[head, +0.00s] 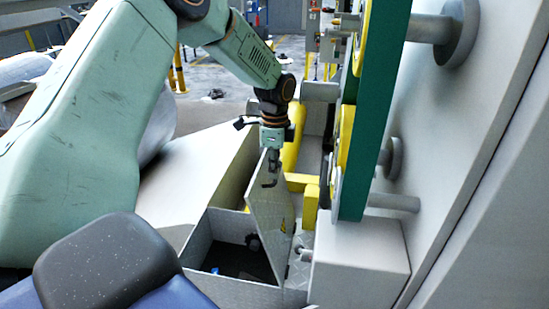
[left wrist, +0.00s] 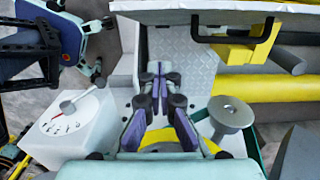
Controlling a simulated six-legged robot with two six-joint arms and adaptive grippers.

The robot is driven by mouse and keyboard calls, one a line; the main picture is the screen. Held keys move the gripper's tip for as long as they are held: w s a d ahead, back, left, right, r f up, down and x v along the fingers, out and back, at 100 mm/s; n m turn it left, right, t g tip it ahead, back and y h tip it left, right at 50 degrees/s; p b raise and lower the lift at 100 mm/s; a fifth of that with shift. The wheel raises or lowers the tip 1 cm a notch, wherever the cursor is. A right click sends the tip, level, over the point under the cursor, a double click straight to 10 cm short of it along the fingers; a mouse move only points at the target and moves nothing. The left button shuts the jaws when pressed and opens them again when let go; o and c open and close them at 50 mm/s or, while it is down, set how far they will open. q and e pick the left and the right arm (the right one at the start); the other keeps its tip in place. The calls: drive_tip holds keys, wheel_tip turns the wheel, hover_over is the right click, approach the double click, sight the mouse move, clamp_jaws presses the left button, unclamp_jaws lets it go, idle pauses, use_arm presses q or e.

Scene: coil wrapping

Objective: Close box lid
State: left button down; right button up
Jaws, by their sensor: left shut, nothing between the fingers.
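The box (head: 205,265) is an open metal bin at the lower middle of the head view, with a dark inside holding a few small items. Its grey lid (head: 268,225) stands steeply raised, with a dark handle (head: 269,172). In the left wrist view, the lid (left wrist: 190,18) runs along the top with its black handle (left wrist: 238,34). My left gripper (head: 272,150) is just above the lid's upper part in the head view. In the left wrist view, my left gripper (left wrist: 158,75) is shut and empty, apart from the handle. My right gripper is not in view.
Yellow bars (head: 310,203) lie behind the lid. The left wrist view shows a white dial box (left wrist: 70,125) at left and a grey round knob (left wrist: 230,112) at right.

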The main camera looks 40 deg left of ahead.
use_arm(q)
drive_tip(key=a+f, duration=0.1)
drive_tip(key=s+a+f, duration=0.1)
drive_tip(key=f, duration=0.1)
drive_tip(key=s+a+f, duration=0.1)
drive_tip(key=shift+a+f, duration=0.3)
drive_tip(key=shift+f, duration=0.1)
